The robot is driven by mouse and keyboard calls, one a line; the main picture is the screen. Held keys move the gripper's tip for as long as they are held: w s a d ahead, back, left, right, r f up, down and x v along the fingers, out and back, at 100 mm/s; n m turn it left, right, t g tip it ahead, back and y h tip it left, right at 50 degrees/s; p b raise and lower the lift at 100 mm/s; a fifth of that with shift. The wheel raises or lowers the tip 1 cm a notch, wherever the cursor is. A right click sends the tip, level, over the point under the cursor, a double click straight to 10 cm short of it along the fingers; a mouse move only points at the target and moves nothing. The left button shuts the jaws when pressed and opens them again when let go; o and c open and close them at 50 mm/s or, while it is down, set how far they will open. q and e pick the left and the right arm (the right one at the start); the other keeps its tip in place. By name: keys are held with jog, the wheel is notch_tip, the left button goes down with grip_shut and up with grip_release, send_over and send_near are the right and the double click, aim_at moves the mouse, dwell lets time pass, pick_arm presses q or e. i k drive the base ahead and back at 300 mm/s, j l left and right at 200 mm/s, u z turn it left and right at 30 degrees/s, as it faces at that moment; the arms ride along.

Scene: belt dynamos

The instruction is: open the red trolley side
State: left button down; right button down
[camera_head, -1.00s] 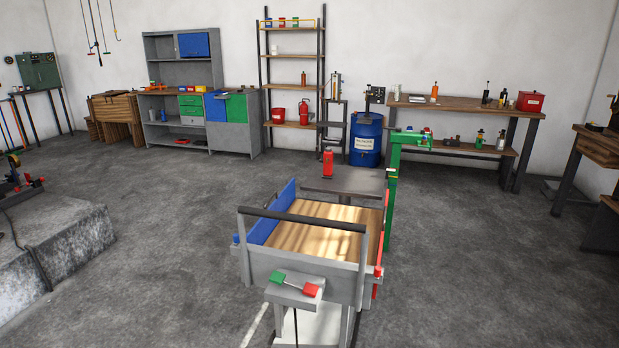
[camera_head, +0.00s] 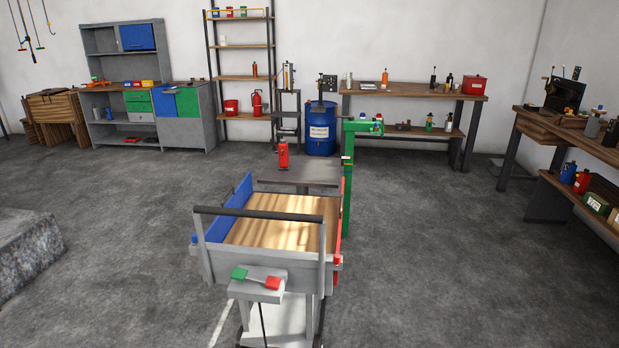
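The trolley (camera_head: 275,262) stands in front of me, with a wooden bed (camera_head: 272,236), grey frame and dark push handle (camera_head: 258,214). Its red side (camera_head: 341,218) runs along the right edge, seen nearly edge-on, and looks upright. A red knob (camera_head: 337,261) sits at its near end. The blue side (camera_head: 230,208) stands upright on the left, with a blue knob (camera_head: 194,239) at its near end. Neither gripper is in view.
A dark table (camera_head: 300,174) with a red canister (camera_head: 283,154) stands just beyond the trolley, beside a green post (camera_head: 347,190). A stone block (camera_head: 30,250) is at the left. A workbench (camera_head: 560,130) is at the right. The floor right of the trolley is clear.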

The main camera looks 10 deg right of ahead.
aim_at(338, 242)
jog(key=i+l+z, duration=0.5)
jog(key=l, duration=0.25)
jog(key=i+l+z, duration=0.45)
jog(key=i+l, duration=0.1)
